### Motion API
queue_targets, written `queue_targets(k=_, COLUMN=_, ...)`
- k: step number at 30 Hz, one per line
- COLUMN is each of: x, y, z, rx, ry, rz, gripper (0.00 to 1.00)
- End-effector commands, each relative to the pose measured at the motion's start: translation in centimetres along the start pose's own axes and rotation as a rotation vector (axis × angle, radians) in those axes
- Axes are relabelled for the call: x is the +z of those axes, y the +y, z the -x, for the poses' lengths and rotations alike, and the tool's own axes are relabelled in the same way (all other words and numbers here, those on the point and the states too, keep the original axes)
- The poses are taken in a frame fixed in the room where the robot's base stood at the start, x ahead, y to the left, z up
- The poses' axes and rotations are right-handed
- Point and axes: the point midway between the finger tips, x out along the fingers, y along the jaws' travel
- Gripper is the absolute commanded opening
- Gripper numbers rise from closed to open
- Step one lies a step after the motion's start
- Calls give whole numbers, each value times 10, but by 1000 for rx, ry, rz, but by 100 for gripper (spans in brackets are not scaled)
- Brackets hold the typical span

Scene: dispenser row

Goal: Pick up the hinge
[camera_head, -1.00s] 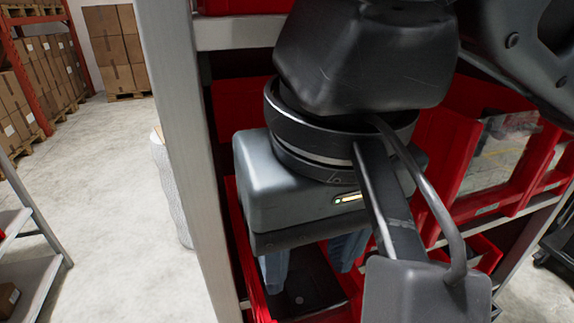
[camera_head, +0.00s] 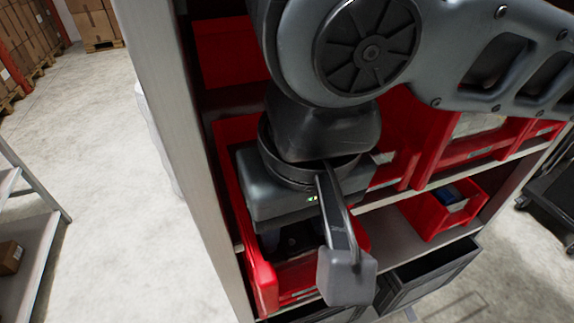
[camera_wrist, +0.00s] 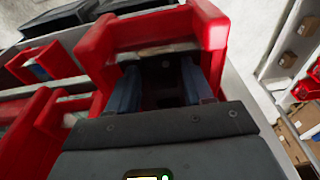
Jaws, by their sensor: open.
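A black flat piece with a small round spot (camera_wrist: 163,78), which looks like the hinge, lies in a red bin (camera_wrist: 97,60) on the shelf. Its outline is hard to make out in the dark. My gripper (camera_wrist: 159,72) is open, with its two blue-grey fingers pointing into the bin, one on each side of the black piece. I see nothing held between them. In the head view my gripper (camera_head: 290,243) is over the same red bin (camera_head: 262,280), and its body and arm hide much of the bin. I cannot tell whether the fingers touch the piece.
A smaller red bin with a blue thing (camera_head: 447,208) stands to the right on the same shelf. Dark grey bins (camera_head: 430,275) are below. The shelf's upright post (camera_head: 190,150) is close on the left. More red bins (camera_head: 490,140) fill the shelf above.

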Motion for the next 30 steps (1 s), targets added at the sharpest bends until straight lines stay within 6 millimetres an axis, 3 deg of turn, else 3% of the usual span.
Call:
queue_targets(k=2, x=0, y=0, z=0, rx=0, ry=0, rz=0, gripper=50)
queue_targets(k=15, x=0, y=0, z=0, rx=0, ry=0, rz=0, gripper=8)
queue_targets(k=30, x=-9, y=0, z=12, rx=0, ry=0, rz=1, gripper=7)
